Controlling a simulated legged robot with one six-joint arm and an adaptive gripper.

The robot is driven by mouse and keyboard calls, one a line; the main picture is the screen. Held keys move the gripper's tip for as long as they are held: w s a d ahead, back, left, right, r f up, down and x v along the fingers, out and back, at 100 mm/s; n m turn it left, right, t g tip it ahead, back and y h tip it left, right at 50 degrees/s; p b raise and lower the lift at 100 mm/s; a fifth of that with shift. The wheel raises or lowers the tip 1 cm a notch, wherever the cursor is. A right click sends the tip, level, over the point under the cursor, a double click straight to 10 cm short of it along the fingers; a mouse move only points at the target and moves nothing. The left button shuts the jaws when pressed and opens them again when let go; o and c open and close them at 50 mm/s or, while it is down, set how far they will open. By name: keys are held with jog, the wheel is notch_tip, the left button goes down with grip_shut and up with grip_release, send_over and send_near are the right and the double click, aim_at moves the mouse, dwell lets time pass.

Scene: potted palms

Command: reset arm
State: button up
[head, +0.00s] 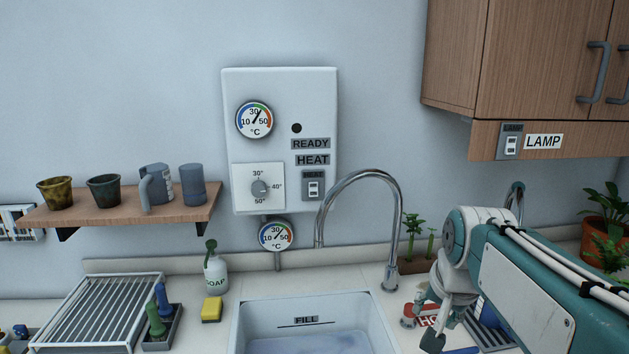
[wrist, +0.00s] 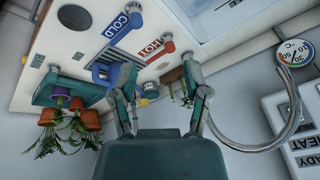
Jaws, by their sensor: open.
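My teal and white arm reaches in from the lower right of the head view, bent at a joint in front of the counter. My gripper (head: 432,325) hangs below that joint, beside the red HOT tap handle (head: 428,316), and partly overlaps it in the picture. In the wrist view my gripper (wrist: 160,78) has its two fingers spread apart with nothing between them. The HOT handle (wrist: 150,50) and the blue COLD handle (wrist: 124,26) show beyond the fingertips. I cannot tell whether a finger touches anything.
The curved faucet (head: 375,175) stands left of my arm, behind the sink (head: 240,325). Potted plants (head: 605,225) are at right, below a wooden cabinet (head: 455,60). A soap bottle (head: 215,272), yellow sponge (head: 211,309) and dish rack (head: 95,310) stand left. The space above the sink is clear.

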jog(key=s+a+f+n, duration=0.1)
jog(key=s+f+n, duration=0.2)
jog(key=s, duration=0.4)
jog(key=s+a+f+n+t, duration=0.1)
jog(key=s+a+f+n, duration=0.1)
jog(key=s, duration=0.6)
jog(key=shift+a+f+n, duration=0.3)
jog(key=shift+f+n, duration=0.2)
jog(key=shift+f, duration=0.05)
jog(key=shift+w, duration=0.1)
dwell(1.1)
